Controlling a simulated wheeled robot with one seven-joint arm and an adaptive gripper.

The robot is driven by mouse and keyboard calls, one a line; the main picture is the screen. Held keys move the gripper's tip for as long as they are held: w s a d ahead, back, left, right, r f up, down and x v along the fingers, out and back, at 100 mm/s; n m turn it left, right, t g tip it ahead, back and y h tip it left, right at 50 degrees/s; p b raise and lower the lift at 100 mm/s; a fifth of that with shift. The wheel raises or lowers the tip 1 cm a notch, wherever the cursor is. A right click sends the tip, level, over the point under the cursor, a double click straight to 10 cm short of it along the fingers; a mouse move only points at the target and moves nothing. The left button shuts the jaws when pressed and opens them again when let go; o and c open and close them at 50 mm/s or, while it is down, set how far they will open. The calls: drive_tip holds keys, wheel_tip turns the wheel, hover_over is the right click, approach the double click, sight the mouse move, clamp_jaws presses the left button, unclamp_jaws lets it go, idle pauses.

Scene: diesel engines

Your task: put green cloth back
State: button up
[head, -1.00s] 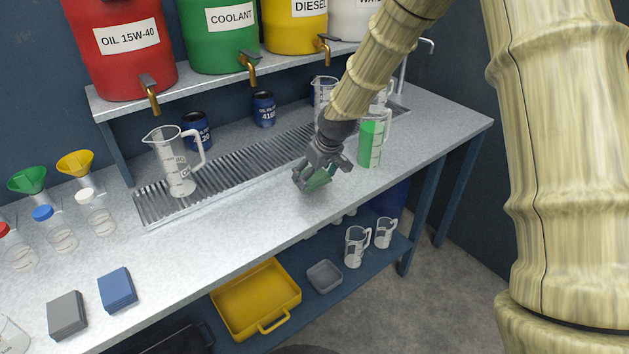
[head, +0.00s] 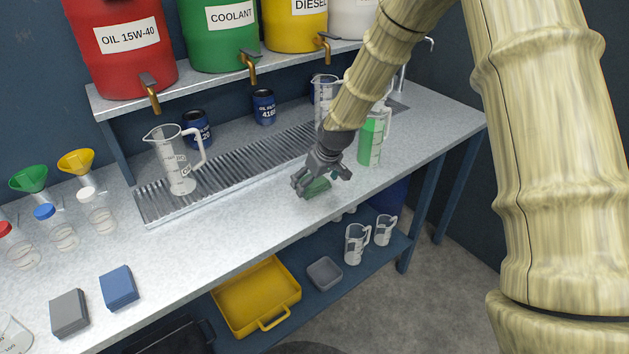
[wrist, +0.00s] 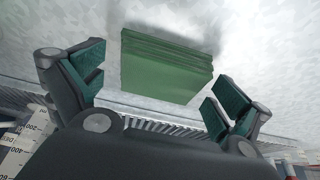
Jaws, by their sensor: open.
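The green cloth (wrist: 165,65) is a flat, folded block in the wrist view. It lies between the two spread fingers of my gripper (wrist: 148,88), with a visible gap on each side. In the head view the green cloth (head: 316,187) shows only in part, low at the bench top's front edge and partly hidden by the fingers. My gripper (head: 321,183) is open and points down over it. A grey folded block (head: 69,312) and a blue one (head: 119,287) of similar shape lie side by side at the bench's left front.
A measuring jug (head: 175,165) stands on the drip grate (head: 245,172). Bottles and funnels stand at the left. A yellow tray (head: 256,295) is on the lower shelf. The bench front between is clear.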

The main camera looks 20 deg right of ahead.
drive_tip(key=b+v, duration=0.1)
drive_tip(key=v, duration=1.1)
drive_tip(key=shift+r, duration=0.1)
idle(0.6)
